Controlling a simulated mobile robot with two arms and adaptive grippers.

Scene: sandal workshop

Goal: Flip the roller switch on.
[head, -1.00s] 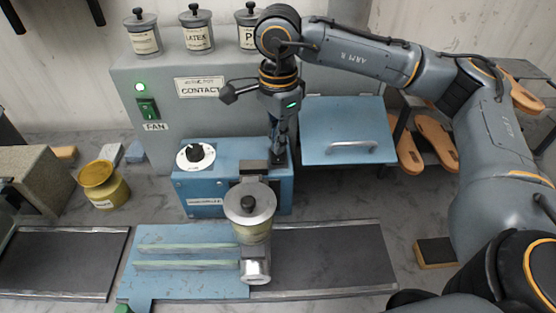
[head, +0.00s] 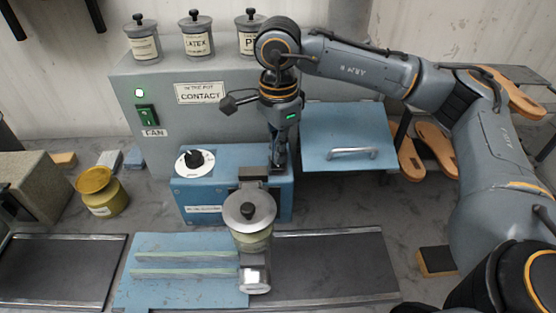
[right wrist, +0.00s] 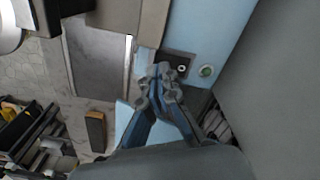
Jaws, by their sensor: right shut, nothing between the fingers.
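The blue roller machine (head: 235,180) stands at the back of the bench with a white dial on its face. In the right wrist view, a dark switch plate (right wrist: 183,60) with a small pale round part sits on its blue surface (right wrist: 215,25). My right gripper (head: 277,164) is shut and empty, pointing down at the machine's top. In the right wrist view, its fingertips (right wrist: 161,69) are at the plate's edge; I cannot tell whether they touch. My left gripper is out of view.
A lidded pot (head: 249,207) stands in front of the machine. The grey cabinet (head: 245,95) behind carries jars and a green FAN switch (head: 147,115). A blue lid with a handle (head: 348,140) is to the right. A yellow jar (head: 102,192) stands left.

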